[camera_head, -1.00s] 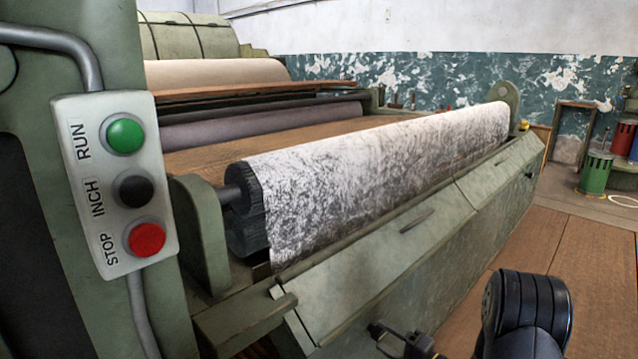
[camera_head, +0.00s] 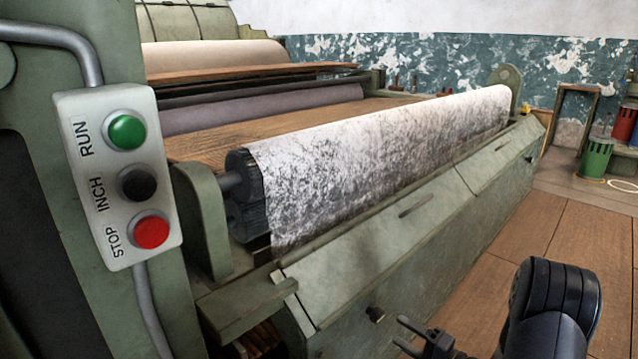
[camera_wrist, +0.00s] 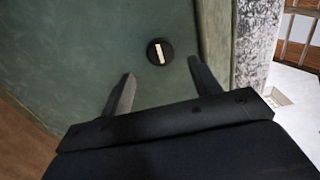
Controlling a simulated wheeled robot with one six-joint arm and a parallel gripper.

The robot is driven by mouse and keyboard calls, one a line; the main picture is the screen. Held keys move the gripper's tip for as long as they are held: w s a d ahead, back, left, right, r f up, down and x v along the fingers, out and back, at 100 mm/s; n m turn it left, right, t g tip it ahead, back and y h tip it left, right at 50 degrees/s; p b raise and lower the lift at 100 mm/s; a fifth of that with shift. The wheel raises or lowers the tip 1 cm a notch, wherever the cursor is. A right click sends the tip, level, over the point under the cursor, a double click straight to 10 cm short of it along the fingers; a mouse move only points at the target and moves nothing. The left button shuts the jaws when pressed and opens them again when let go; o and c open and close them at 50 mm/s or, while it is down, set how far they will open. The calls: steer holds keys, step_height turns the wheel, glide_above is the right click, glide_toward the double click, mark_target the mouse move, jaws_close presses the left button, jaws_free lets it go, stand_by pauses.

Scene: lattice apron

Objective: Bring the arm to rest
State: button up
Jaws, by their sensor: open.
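My gripper (camera_head: 405,334) is low in the head view, in front of the machine's green lower panel (camera_head: 380,262). Its two fingers are apart with nothing between them. In the wrist view my gripper (camera_wrist: 162,70) faces the green panel (camera_wrist: 90,55). A round dark knob (camera_wrist: 160,52) with a pale slot shows just beyond the fingertips, and neither finger appears to hold it. The knob also shows in the head view (camera_head: 375,314), left of the gripper. My black arm is at the lower right of the head view.
A switch box (camera_head: 112,175) with green, black and red buttons is on the machine's left post. A speckled white web (camera_head: 390,155) covers the front roller. Wooden floor (camera_head: 560,235) is open at right. Green (camera_head: 594,160) and red (camera_head: 625,123) canisters stand far right.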

mark_target(381, 317)
steer(key=b+x, duration=0.1)
steer(key=x, duration=0.5)
steer(key=shift+w+a, duration=0.15)
steer(key=shift+m, duration=0.5)
steer(key=m+p, duration=0.1)
steer(key=m, duration=0.1)
steer(key=shift+r+m, duration=0.15)
steer(key=shift+m, duration=0.15)
steer(key=m+p, duration=0.4)
steer(key=p, duration=0.1)
steer(key=shift+r+m, duration=0.1)
steer(key=shift+m, duration=0.2)
steer(key=m+p, duration=0.4)
steer(key=p, duration=0.1)
steer(key=shift+m, duration=0.3)
steer(key=m+p, duration=0.4)
steer(key=shift+m+p, duration=0.4)
steer(key=shift+d+m, duration=0.2)
steer(key=shift+m, duration=0.2)
steer(key=shift+f+v, duration=0.2)
steer(key=shift+v, duration=1.25)
steer(key=shift+a, duration=0.1)
